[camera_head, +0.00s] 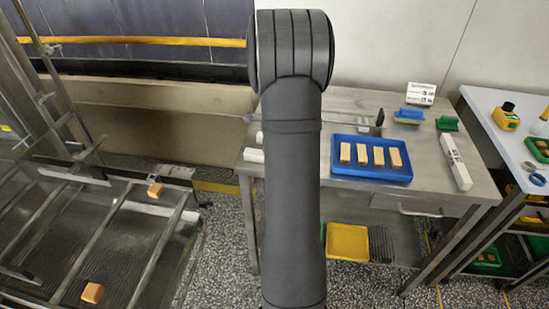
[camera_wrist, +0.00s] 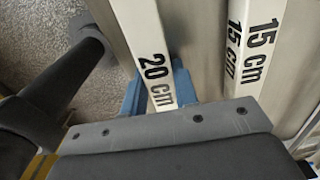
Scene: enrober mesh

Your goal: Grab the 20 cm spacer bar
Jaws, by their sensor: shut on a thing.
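The 20 cm spacer bar (camera_wrist: 140,35) is a white bar with black "20 cm" lettering, seen in the wrist view. The blue fingers of my gripper (camera_wrist: 157,88) show on both sides of its near end, and the gripper is shut on it. A second white bar, marked "15 cm" (camera_wrist: 255,45), lies to its right, apart from it. In the head view my arm hides my gripper. White bar ends (camera_head: 253,155) show on the steel table left of my arm; I cannot tell which bar each is.
The steel table (camera_head: 425,190) holds a blue tray (camera_head: 372,178) with several tan blocks, a long white bar (camera_head: 455,160), a white sign (camera_head: 421,93), and blue and green items. A second table (camera_head: 505,125) stands right. A mesh frame with tan blocks (camera_head: 92,292) stands left.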

